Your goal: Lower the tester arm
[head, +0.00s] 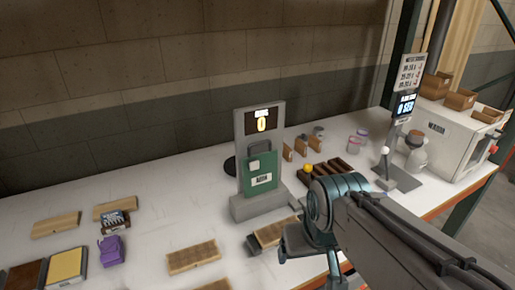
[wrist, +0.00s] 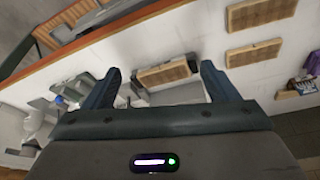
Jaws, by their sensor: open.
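I cannot tell for sure which part is the tester arm. A grey upright stand (head: 259,205) with a lit display reading 0 and a green labelled panel (head: 259,172) stands mid-table in the head view. A yellow knob (head: 307,168) shows just to its right. Farther right, a small device (head: 397,178) has a white ball knob (head: 385,150) beside a post with a lit screen. My gripper (wrist: 160,72) is open, with nothing seen held between its fingers.
A labelled white box machine (head: 450,135) stands at the right end with brown trays on top. Small pots (head: 357,140) and a brown rack (head: 330,172) lie behind my arm. Wooden blocks (head: 193,256) and a purple item (head: 111,250) lie left.

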